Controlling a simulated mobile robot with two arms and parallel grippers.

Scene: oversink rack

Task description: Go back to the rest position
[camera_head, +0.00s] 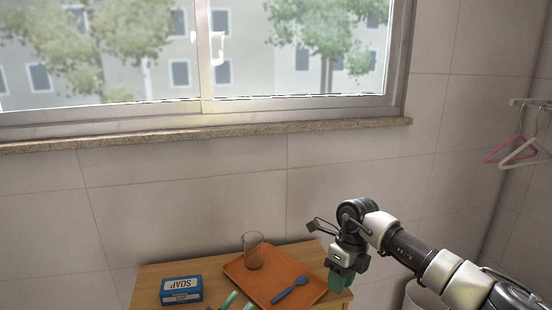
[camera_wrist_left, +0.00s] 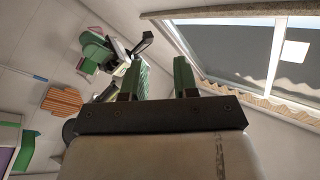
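My left gripper (camera_head: 239,302) shows only as two green fingertips at the bottom edge of the head view, in front of the tray. In the left wrist view its two fingers (camera_wrist_left: 158,80) stand apart with nothing between them. My right gripper (camera_head: 341,281) points down at the right end of the orange tray (camera_head: 258,290). Its green fingers look close together, and I cannot tell whether there is a gap; no held object is visible.
A clear glass (camera_head: 253,252) and a blue spoon (camera_head: 289,289) are on the tray. A blue soap box (camera_head: 181,290) sits left of it on the wooden table (camera_head: 150,285). A tiled wall and window are behind. Pink and white hangers (camera_head: 518,154) hang at right.

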